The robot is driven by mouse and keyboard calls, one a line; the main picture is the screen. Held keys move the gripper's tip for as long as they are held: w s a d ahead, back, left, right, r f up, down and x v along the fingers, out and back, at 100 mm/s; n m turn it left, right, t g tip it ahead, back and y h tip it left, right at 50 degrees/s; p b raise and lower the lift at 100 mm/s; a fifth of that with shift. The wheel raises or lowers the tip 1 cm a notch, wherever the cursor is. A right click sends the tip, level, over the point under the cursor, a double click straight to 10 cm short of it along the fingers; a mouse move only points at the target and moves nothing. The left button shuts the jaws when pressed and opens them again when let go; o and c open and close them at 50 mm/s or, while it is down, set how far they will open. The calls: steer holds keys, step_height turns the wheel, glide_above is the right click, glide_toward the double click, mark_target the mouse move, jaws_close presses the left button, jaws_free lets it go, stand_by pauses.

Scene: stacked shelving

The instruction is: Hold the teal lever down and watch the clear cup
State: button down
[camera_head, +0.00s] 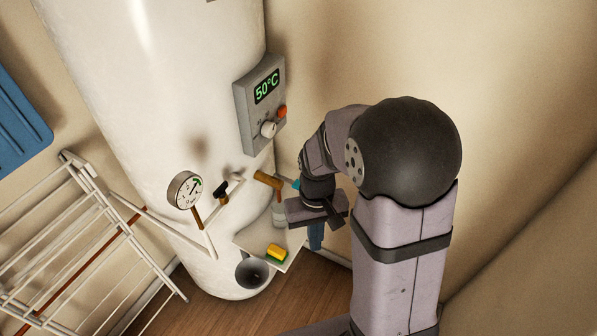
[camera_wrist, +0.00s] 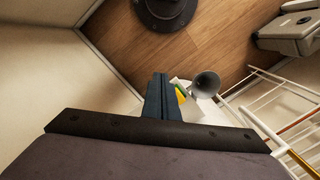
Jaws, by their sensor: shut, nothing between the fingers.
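The teal lever (camera_head: 296,184) shows as a small patch beside a brass tap (camera_head: 267,180) on the white tank; my wrist hides part of it. A pale, see-through cup (camera_head: 279,214) stands under the tap on a small white shelf, partly covered by my gripper. My gripper (camera_head: 316,245) points down just right of the cup and below the lever. Its blue fingers are together and hold nothing, as the wrist view also shows (camera_wrist: 160,77). I see no contact with the lever. The cup's contents are too small to tell. Neither lever nor cup can be made out in the wrist view.
A yellow-green sponge (camera_head: 276,253) lies on the shelf, with a dark grey funnel (camera_head: 251,272) below. A round gauge (camera_head: 186,190), a black-handled valve (camera_head: 222,192) and a control box (camera_head: 261,105) reading 50°C are on the tank. A white drying rack (camera_head: 75,245) stands left.

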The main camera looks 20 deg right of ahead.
steer(key=w+r+n, duration=0.2)
steer(key=w, duration=0.3)
steer(key=w+r+n+t, duration=0.1)
steer(key=w+r+n, duration=0.1)
steer(key=w, duration=0.4)
steer(key=w+d+r+n+p, duration=0.1)
steer(key=w+r, duration=0.2)
steer(key=w, duration=0.3)
steer(key=shift+w+d+r+n+t, duration=0.1)
steer(key=shift+n+t, duration=0.3)
steer(key=w+r+n, duration=0.4)
steer(key=r+n, duration=0.1)
step_height(320, 180, up, 4)
steer(key=n, duration=1.3)
glide_above(289, 181)
steer(key=s+d, duration=0.2)
steer(key=shift+d+r+n+g, duration=0.1)
steer(key=shift+n+g, duration=0.1)
steer(key=shift+n, duration=0.7)
steer(key=shift+d+r+n+g, duration=0.1)
steer(key=shift+n+g, duration=0.1)
steer(key=shift+n, duration=0.7)
steer(key=shift+f, duration=0.1)
step_height(289, 181, down, 14)
steer(key=p, duration=0.4)
